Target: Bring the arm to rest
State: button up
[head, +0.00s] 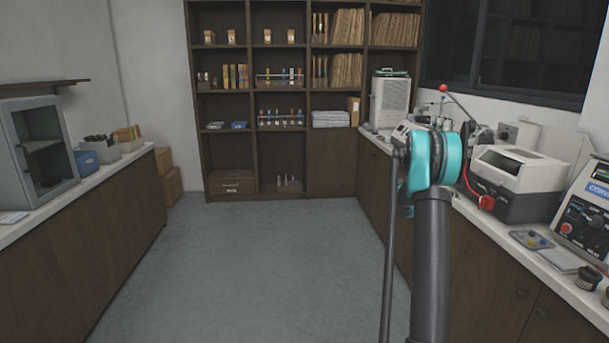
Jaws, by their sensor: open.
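My arm rises from the bottom edge, right of the middle, as a dark upright link (432,265) with a teal joint (430,160) at its top. A thin dark rod (390,240) runs upright beside it on the left. The arm stands in front of the right-hand counter in this view. Beyond the teal joint, the rest of the arm is mostly hidden, and I cannot make out my gripper or anything in it. A dark shape shows just right of the joint; I cannot tell what it is.
The right counter carries a white-lidded machine (517,170), a control unit (585,215), a small tray (531,240) and a pale cabinet (390,100). A red-knobbed lever (444,88) shows above the joint. Left are a counter (100,178) and grey cabinet (38,150). The floor (265,260) between is clear.

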jog(key=s+a+f+y, duration=0.3)
jog(key=s+a+y, duration=0.1)
jog(key=s+a, duration=0.9)
jog(key=s+a+f+t+y, duration=0.1)
jog(key=s+a+f+y, duration=0.3)
jog(key=s+a, duration=0.9)
jog(key=s+a+f+y, duration=0.3)
jog(key=s+a+y, duration=0.2)
jog(key=s+a, duration=0.8)
jog(key=s, duration=0.5)
jog(key=shift+s+f+t+y, duration=0.2)
jog(key=shift+s+t+y, duration=0.15)
jog(key=shift+t+y, duration=0.05)
